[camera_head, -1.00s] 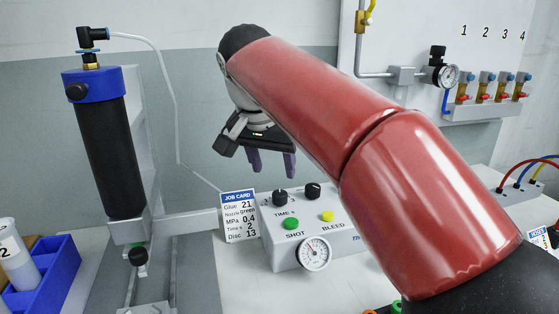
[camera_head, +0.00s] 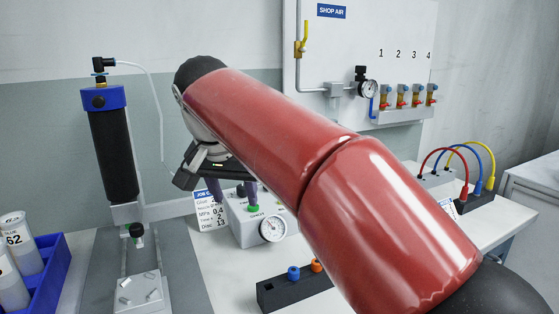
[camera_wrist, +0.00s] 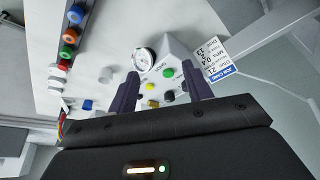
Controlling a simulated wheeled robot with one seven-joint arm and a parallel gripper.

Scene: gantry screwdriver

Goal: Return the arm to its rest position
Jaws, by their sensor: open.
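My red arm crosses the head view from the lower right to the upper left. My gripper (camera_head: 232,190) hangs at its end, fingers pointing down, in front of and above the grey dispenser control box (camera_head: 245,228). In the wrist view my gripper (camera_wrist: 162,95) has its two dark purple fingers spread apart with nothing held between them. Beyond the fingers, the control box shows its gauge (camera_wrist: 144,60), a green button (camera_wrist: 168,73) and a yellow button (camera_wrist: 150,87). I cannot tell the exact gap between fingers and box.
The job card (camera_head: 210,216) stands left of the box. A black syringe barrel with a blue cap (camera_head: 103,98) stands on the left. A blue bin (camera_head: 50,275) holds bottles. A black nozzle rack (camera_head: 275,293) lies in front. The shop air panel (camera_head: 420,40) is behind.

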